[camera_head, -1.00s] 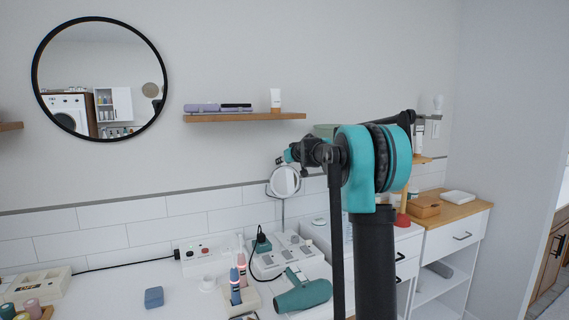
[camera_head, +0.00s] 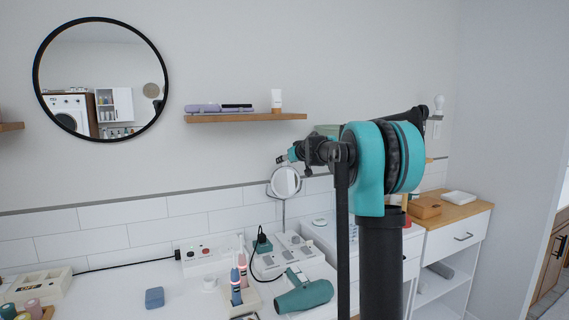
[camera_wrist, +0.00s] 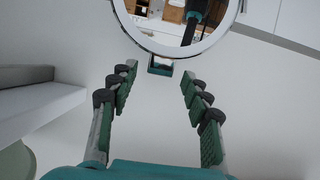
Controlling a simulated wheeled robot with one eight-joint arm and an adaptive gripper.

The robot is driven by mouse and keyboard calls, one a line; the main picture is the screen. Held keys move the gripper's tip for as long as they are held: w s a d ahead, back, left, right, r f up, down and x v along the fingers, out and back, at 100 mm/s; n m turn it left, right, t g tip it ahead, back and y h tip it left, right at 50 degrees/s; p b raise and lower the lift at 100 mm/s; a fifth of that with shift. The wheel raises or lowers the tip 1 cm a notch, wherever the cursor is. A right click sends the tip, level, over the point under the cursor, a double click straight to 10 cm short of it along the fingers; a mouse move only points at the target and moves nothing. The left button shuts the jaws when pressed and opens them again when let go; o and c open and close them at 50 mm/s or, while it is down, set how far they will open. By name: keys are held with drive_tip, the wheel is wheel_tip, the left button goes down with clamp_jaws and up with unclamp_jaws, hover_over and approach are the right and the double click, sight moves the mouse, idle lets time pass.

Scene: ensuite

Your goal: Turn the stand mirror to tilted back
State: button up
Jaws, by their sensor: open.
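The stand mirror (camera_head: 285,182) is a small round mirror on a thin stand at the back of the white counter. In the wrist view its round glass and pale rim (camera_wrist: 184,49) fill the top middle, with a small teal and dark part below the rim. My gripper (camera_wrist: 160,82) is open, its two green-padded fingers spread on either side of that lower part, with nothing held. Whether the fingers touch the mirror cannot be told. In the head view my gripper (camera_head: 283,159) is at the mirror's upper edge, partly hidden behind my arm.
A wall shelf (camera_head: 245,117) hangs above the mirror. A teal hair dryer (camera_head: 304,296), upright brushes (camera_head: 238,280) and a blue box (camera_head: 154,298) are on the counter in front. A wooden-topped cabinet (camera_head: 456,232) stands at the right. The counter's left-middle is mostly clear.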

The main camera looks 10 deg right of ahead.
drive_tip(key=v, duration=0.9)
drive_tip(key=shift+c, duration=0.3)
drive_tip(key=shift+c, duration=1.2)
drive_tip(key=m, duration=0.1)
drive_tip(key=s+m, duration=0.1)
drive_tip(key=m, duration=0.1)
drive_tip(key=shift+d+f, duration=0.1)
drive_tip(key=shift+f, duration=0.3)
drive_tip(key=c, duration=0.5)
drive_tip(key=s+m, duration=0.1)
drive_tip(key=m, duration=0.3)
drive_tip(key=s+d+f+m+t, duration=0.1)
drive_tip(key=m, duration=0.2)
drive_tip(key=s+m+t+y, duration=0.1)
drive_tip(key=s+m, duration=0.1)
drive_tip(key=m, duration=0.2)
drive_tip(key=shift+d+f+m, duration=0.15)
drive_tip(key=shift+f+m, duration=0.15)
drive_tip(key=shift+f, duration=0.1)
clamp_jaws()
drive_tip(key=w+a+m, duration=0.1)
drive_tip(key=w, duration=0.3)
drive_tip(key=w+a+f+m, duration=0.1)
drive_tip(key=w, duration=0.3)
drive_tip(key=w+a+f+m+t, duration=0.1)
drive_tip(key=w, duration=0.3)
drive_tip(key=shift+a, duration=0.4)
